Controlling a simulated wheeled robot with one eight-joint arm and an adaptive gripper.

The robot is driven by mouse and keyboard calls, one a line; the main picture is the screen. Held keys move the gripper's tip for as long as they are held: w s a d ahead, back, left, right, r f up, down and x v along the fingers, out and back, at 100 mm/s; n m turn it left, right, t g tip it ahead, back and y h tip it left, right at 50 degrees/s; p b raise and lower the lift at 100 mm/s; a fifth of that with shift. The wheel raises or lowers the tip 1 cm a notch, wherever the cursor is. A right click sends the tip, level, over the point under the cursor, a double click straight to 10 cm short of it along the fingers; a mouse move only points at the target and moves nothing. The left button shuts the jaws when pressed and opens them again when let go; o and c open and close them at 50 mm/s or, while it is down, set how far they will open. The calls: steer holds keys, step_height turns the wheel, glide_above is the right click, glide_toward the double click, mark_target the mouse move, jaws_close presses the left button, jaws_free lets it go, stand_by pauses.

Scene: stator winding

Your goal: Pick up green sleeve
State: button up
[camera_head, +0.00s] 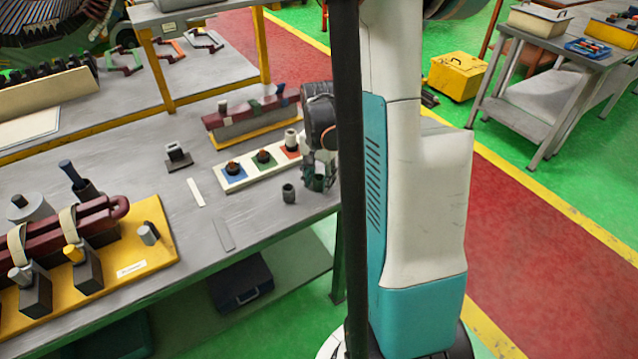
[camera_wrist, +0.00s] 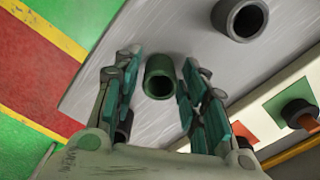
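The green sleeve (camera_wrist: 159,77) is a short hollow tube standing upright on the grey table, open end up. In the wrist view it sits between the two fingers of my gripper (camera_wrist: 159,78), with a gap on each side. My gripper is open and holds nothing. In the head view my gripper (camera_head: 319,174) is low over the table near its right edge, and I cannot clearly pick out the green sleeve there.
A dark grey sleeve (camera_wrist: 240,18) stands close by and also shows in the head view (camera_head: 288,193). A white tray (camera_head: 234,184) with blue, green and red squares lies beside my gripper. A maroon bar on a stand (camera_head: 252,112) is behind. The table edge (camera_wrist: 88,67) is near.

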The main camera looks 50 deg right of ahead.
steer(key=c, duration=0.3)
steer(key=shift+r, duration=0.15)
